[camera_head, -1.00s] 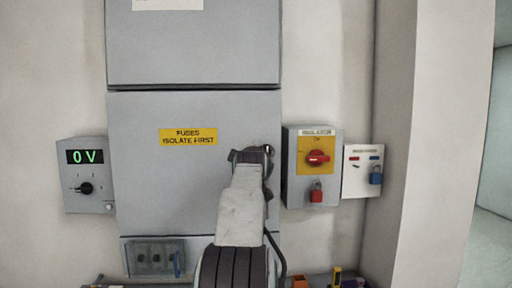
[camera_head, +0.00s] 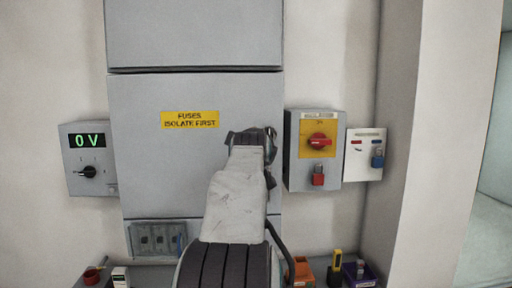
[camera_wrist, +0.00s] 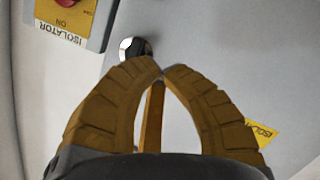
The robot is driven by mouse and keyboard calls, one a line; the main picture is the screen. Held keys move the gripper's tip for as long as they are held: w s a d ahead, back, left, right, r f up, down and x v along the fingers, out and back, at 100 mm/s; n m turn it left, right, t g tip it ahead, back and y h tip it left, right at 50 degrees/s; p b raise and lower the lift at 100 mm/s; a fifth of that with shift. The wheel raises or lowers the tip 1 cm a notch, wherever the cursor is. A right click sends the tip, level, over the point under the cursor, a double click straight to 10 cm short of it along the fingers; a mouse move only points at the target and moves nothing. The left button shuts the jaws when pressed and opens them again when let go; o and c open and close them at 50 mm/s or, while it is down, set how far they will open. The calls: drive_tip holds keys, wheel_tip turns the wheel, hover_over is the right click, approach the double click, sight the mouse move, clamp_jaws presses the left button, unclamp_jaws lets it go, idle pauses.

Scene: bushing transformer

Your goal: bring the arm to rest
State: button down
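My gripper (camera_wrist: 162,71) shows its two ribbed brown fingers in the wrist view, their tips together with nothing held between them. A third brown piece stands behind them. In the head view my arm reaches up in front of the grey fuse cabinet door (camera_head: 155,170), and the gripper end (camera_head: 252,138) is near the door's right edge, its fingers hidden. A round shiny knob (camera_wrist: 135,47) on the door sits just beyond the fingertips in the wrist view; I cannot tell whether they touch.
The isolator box (camera_head: 296,150), with a red switch and red padlock, is close right of my gripper. A white board (camera_head: 364,160) with a blue padlock hangs beside it. A meter box (camera_head: 88,158) reading 0 V is at left. Small bins and tools (camera_head: 335,272) lie below.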

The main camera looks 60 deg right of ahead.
drive_tip(key=shift+v, duration=2.45)
drive_tip(key=shift+w, duration=0.1)
drive_tip(key=s+a+f+m+g+y, duration=0.2)
drive_tip(key=a+f+m+y, duration=0.3)
drive_tip(key=f, duration=0.8)
drive_tip(key=s+a+f+m+g+y, duration=0.2)
drive_tip(key=a+f+y, duration=0.2)
drive_tip(key=a+f, duration=0.55)
drive_tip(key=a+f+n+y, duration=0.25)
drive_tip(key=a+f, duration=0.35)
drive_tip(key=a, duration=0.4)
drive_tip(key=a+f+n+y, duration=0.1)
drive_tip(key=a+f+n, duration=0.2)
drive_tip(key=a+f, duration=0.55)
drive_tip(key=a+r+n+t+y, duration=0.1)
drive_tip(key=a+r+n, duration=0.1)
drive_tip(key=a, duration=0.4)
drive_tip(key=a+r+n+t+y, duration=0.1)
drive_tip(key=a+r+n, duration=0.1)
drive_tip(key=a+n, duration=0.2)
drive_tip(key=shift+w+a+n, duration=0.35)
drive_tip(key=shift+w+a, duration=0.05)
drive_tip(key=shift+a, duration=1.4)
